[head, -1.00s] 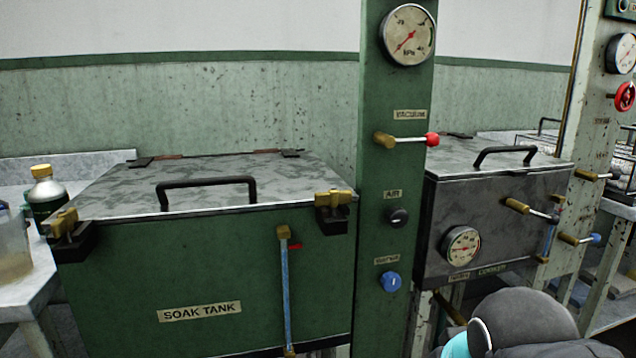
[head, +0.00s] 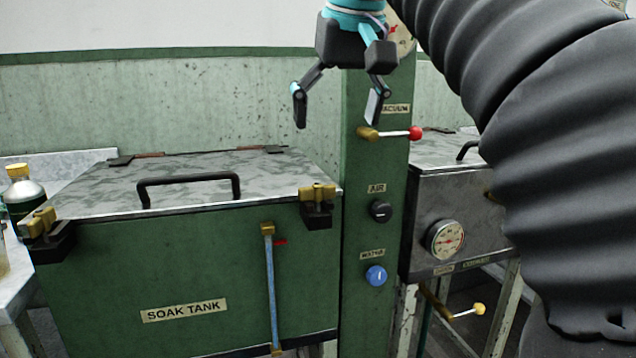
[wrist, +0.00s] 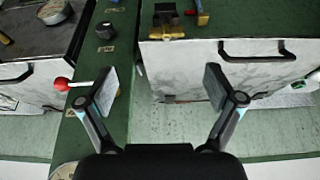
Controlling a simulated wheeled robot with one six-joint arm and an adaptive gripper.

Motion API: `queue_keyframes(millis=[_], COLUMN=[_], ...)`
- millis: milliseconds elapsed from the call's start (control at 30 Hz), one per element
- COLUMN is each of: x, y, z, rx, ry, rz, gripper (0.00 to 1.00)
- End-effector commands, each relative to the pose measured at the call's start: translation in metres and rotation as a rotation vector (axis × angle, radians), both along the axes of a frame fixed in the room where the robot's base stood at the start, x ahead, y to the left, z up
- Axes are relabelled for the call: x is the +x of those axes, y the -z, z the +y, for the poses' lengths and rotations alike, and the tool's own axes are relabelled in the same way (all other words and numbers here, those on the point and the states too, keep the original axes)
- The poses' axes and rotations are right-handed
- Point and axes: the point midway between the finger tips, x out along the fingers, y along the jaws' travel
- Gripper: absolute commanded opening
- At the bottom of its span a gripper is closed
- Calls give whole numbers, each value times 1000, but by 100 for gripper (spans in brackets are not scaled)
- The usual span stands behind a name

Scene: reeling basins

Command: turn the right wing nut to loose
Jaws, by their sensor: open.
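The right wing nut (head: 317,192) is a brass piece on a black bracket at the front right corner of the soak tank (head: 160,260). It also shows near the top of the wrist view (wrist: 167,32), ahead of the fingers. A matching left wing nut (head: 40,222) sits at the front left corner. My gripper (head: 338,108) is open and empty, pointing down above the tank's right side, apart from the wing nut. Its two spread fingers (wrist: 160,88) frame the lid and green wall in the wrist view.
The green column (head: 372,220) beside the tank carries a red-tipped vacuum lever (head: 415,133), a black air knob (head: 380,211) and a blue water knob (head: 376,276). The lid handle (head: 188,188) stands up from the tank lid. A steel cooker (head: 430,210) stands to the right, partly behind my arm.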

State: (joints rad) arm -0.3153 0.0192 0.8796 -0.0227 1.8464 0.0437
Motion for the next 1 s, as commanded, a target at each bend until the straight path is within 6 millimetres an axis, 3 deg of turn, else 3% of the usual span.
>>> queue_keyframes(millis=[200, 333, 1000], x=[2, 4, 44], y=[-12, -5, 99], z=[10, 12, 23], rx=[0, -1, -1], ry=[-19, -20, -19], rz=[4, 6, 5], gripper=[92, 92, 92])
